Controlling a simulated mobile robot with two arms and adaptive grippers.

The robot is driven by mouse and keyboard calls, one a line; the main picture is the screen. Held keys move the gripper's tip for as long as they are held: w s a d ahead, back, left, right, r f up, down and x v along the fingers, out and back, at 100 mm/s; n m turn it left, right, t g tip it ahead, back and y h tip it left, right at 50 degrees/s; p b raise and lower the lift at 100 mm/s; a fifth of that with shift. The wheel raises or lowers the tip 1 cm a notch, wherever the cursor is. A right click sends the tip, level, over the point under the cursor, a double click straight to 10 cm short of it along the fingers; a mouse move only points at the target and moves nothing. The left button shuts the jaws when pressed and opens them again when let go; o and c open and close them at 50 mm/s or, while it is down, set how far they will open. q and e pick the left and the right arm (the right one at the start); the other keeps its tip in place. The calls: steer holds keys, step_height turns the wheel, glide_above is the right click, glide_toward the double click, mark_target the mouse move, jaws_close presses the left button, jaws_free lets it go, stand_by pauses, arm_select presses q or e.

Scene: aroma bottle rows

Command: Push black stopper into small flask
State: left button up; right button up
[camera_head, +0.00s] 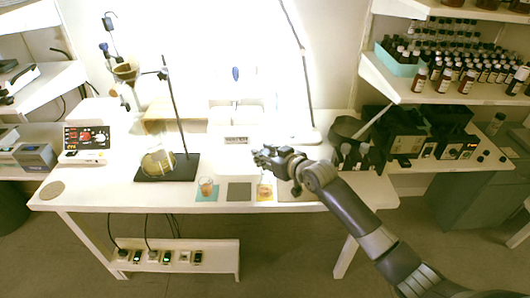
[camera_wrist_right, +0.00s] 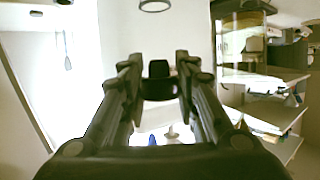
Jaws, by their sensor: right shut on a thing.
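My right gripper (camera_head: 268,158) reaches in from the lower right, above the front part of the white table. In the right wrist view its two fingers (camera_wrist_right: 158,84) stand on either side of a small black object (camera_wrist_right: 158,68), which looks like the black stopper, and are shut on it. In the head view the stopper cannot be made out against the dark gripper. My left gripper is not in view.
A beaker (camera_head: 206,185) stands on a teal mat to the left, beside an empty grey mat (camera_head: 239,192). A stand with a round flask (camera_head: 158,163) is further left. A lamp base (camera_head: 303,136) and black equipment (camera_head: 352,150) lie behind and right.

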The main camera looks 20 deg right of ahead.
steer(key=shift+f+b, duration=0.75)
steer(key=shift+f, duration=0.9)
steer(key=shift+p, duration=0.75)
stand_by(0.4)
steer(key=shift+f+b, duration=0.8)
steer(key=shift+f, duration=0.65)
steer(key=o, duration=1)
